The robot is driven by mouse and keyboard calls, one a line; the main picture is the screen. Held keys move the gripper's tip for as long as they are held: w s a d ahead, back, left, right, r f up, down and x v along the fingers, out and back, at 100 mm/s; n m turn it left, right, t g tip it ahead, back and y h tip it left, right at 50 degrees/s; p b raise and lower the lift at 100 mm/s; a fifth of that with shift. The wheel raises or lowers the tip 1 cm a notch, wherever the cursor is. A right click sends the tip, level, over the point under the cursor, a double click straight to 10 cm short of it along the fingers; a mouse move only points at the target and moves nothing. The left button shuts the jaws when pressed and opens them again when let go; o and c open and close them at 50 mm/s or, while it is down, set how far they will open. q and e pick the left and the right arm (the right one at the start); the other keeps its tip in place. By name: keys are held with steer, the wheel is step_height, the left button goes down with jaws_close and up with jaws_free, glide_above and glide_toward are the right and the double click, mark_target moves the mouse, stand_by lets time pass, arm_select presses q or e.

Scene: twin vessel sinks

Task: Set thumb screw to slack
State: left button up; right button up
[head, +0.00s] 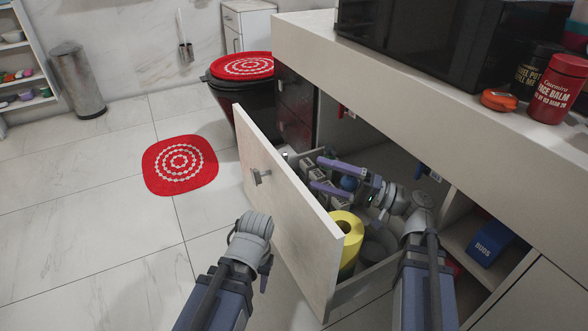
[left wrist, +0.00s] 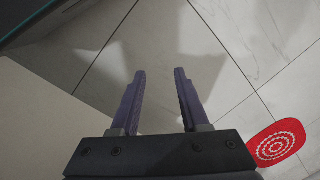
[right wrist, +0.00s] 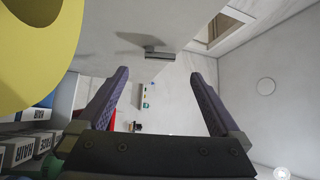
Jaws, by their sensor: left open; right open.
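I cannot make out a thumb screw for certain in any view. A small red part (head: 341,110) shows under the counter behind the open drawer, too small to identify. My right gripper (head: 322,175) reaches over the open drawer (head: 290,205), its purple fingers pointing left. In the right wrist view the fingers (right wrist: 160,73) are apart with nothing between them. My left gripper (head: 265,272) hangs low outside the drawer front. In the left wrist view its fingers (left wrist: 160,72) are apart and empty above the tiled floor.
The drawer holds a yellow roll (head: 347,230) and several small boxes. A blue box (head: 489,243) lies on the shelf at right. An orange object (head: 499,100) and a red jar (head: 556,88) stand on the counter (head: 420,80).

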steer(key=p+x, duration=0.1)
steer(key=x, duration=0.6)
steer(key=shift+a, duration=0.35)
steer(key=shift+w+r, duration=0.1)
steer(key=shift+w, duration=0.05)
steer(key=c, duration=1.3)
steer(key=shift+n+y+b, duration=0.6)
steer(key=shift+n+b, duration=0.1)
steer(key=shift+b, duration=0.25)
steer(key=shift+c, duration=0.2)
